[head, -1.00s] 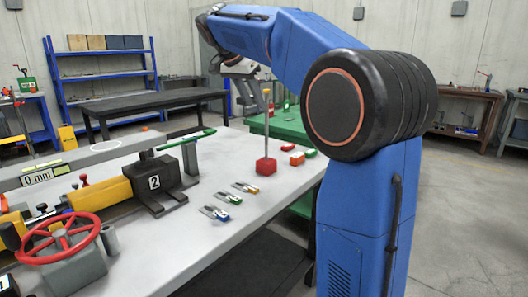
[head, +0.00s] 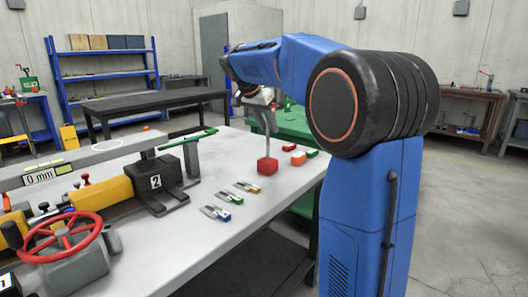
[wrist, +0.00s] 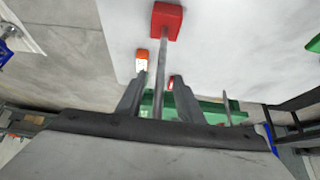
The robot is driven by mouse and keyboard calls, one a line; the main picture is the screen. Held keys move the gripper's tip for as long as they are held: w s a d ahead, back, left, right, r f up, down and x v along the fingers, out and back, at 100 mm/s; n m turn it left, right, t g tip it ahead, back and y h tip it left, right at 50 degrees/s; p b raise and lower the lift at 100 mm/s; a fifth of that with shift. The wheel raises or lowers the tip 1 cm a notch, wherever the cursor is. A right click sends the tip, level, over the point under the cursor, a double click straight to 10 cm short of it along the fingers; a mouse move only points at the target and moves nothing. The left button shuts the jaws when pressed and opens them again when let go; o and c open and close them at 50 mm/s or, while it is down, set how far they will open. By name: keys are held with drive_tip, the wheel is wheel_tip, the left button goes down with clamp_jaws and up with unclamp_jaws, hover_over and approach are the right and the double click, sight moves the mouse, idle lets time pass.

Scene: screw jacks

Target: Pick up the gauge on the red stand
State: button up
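The red stand (head: 267,166) is a small red block on the grey workbench (head: 250,195). A thin grey upright, which I take for the gauge (wrist: 163,60), rises from the red stand (wrist: 167,20) in the wrist view. My gripper (wrist: 158,77) is open, with one finger on each side of the upright and a gap showing on both sides. In the head view my gripper (head: 268,122) is above the red stand, around the upper part of the upright. The gauge's top is hidden by my gripper.
Several small coloured-handled tools (head: 215,213) lie in front. A black vise-like block marked 2 (head: 156,182) stands to the left. A green table (head: 293,125) is behind.

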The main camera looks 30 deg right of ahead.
drive_tip(key=shift+d+f, duration=0.1)
drive_tip(key=shift+f, duration=0.05)
clamp_jaws()
idle(1.4)
